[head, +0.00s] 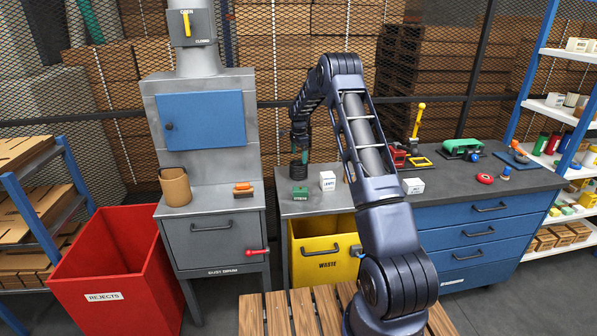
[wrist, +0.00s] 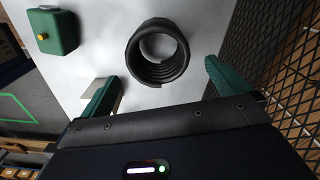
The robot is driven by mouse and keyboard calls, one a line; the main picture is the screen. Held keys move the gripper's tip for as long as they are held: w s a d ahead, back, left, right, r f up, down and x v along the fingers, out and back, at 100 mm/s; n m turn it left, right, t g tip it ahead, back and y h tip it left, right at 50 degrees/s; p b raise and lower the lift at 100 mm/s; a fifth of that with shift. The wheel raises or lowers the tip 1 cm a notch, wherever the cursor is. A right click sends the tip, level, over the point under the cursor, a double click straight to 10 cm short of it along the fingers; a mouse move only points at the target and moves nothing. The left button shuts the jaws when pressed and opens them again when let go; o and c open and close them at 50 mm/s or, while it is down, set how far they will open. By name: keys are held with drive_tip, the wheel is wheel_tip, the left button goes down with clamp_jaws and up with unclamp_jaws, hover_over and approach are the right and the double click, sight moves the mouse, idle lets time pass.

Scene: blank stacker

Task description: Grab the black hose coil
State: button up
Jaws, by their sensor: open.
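The black hose coil (wrist: 171,73) shows in the wrist view as a ribbed dark ring on a pale grey surface, with the surface visible through its centre. My gripper (wrist: 160,68) is open, with one green finger on either side of the coil in the picture. Gaps show between the coil and both fingers, and nothing is held. I cannot tell the height of the fingertips above the surface. In the head view my gripper (head: 299,150) is over the left part of the workbench, and I cannot clearly make out the coil there.
A green box with a yellow knob (wrist: 56,32) stands to the coil's left, and a pale block (wrist: 105,94) is partly behind the left finger. Wire mesh (wrist: 290,70) runs along the right. In the head view a white box (head: 327,181) stands near the gripper.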

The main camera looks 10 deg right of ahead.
sight(299, 161)
wheel_tip(299, 161, down, 4)
drive_tip(key=shift+f, duration=0.15)
drive_tip(key=shift+s+a+f, duration=0.15)
drive_tip(key=shift+f, duration=2.5)
drive_tip(key=c, duration=0.9)
drive_tip(key=shift+r, duration=0.15)
